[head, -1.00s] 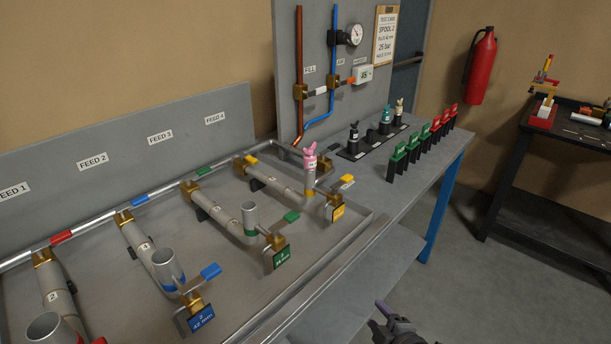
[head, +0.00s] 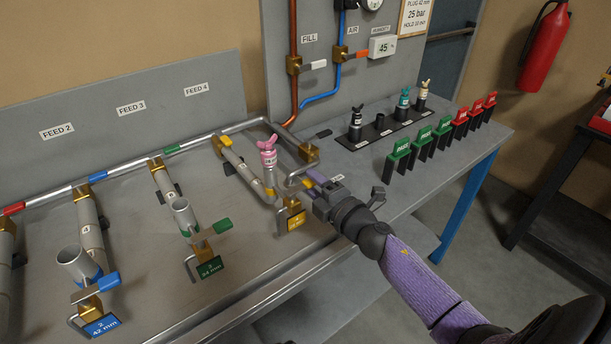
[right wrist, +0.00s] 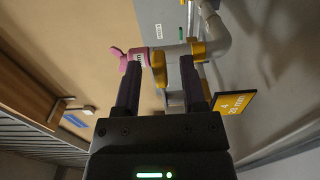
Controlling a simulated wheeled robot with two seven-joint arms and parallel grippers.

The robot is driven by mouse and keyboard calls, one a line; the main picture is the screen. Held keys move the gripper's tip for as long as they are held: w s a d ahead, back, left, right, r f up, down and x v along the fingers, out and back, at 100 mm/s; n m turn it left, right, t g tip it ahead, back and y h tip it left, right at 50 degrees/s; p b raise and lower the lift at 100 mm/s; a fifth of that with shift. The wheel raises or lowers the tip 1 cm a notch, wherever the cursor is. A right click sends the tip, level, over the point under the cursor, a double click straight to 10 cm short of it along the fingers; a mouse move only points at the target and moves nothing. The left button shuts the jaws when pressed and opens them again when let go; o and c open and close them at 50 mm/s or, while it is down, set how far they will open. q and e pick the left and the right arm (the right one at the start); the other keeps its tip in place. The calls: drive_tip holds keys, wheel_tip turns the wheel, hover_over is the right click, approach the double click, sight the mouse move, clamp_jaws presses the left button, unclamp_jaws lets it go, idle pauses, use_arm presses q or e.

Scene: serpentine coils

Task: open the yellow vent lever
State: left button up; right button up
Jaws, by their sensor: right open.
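The yellow vent lever (head: 307,184) is at the near end of the spool with the yellow tag (head: 296,220) reading 4, mostly hidden by my gripper in the head view. My right gripper (head: 312,182) reaches in from the right at the lever. In the right wrist view, a yellow lever end (right wrist: 159,69) shows between the fingertips of my open right gripper (right wrist: 160,75). I cannot tell whether a finger touches it. The pink plug (head: 268,153) stands upright on the spool's riser, beside the gripper. My left gripper is out of view.
Blue lever (head: 108,281) and green lever (head: 222,225) belong to neighbouring spools. The bench's front edge (head: 270,285) runs below my arm.

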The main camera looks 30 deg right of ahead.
sight(315, 185)
drive_tip(key=w, duration=0.3)
drive_tip(key=shift+w+a, duration=0.1)
drive_tip(key=shift+w, duration=0.05)
clamp_jaws()
